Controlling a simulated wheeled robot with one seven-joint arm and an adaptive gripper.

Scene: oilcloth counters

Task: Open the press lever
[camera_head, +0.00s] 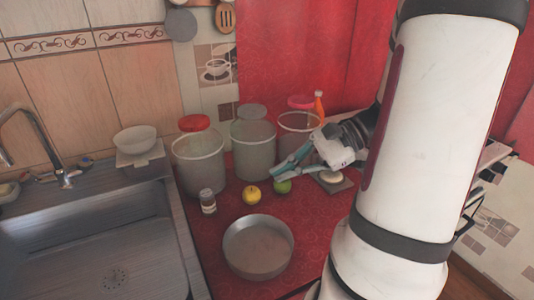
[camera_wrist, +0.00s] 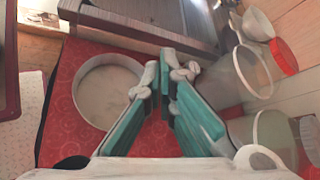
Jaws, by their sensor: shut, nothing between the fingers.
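My gripper (camera_head: 280,173) has teal fingers and reaches left over the red counter, above a green fruit (camera_head: 283,187). It is shut and empty, and its fingertips also meet in the wrist view (camera_wrist: 166,70). A small dark square base with a pale round piece (camera_head: 332,177) sits just right of and below the gripper, partly hidden by my arm. It may belong to the press, but I cannot tell. I cannot make out a lever in either view.
Three large clear jars (camera_head: 198,160) line the back wall. A yellow fruit (camera_head: 251,195), a small jar (camera_head: 207,201) and a round metal pan (camera_head: 258,247) stand on the red counter. A sink (camera_head: 90,245) lies at the left.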

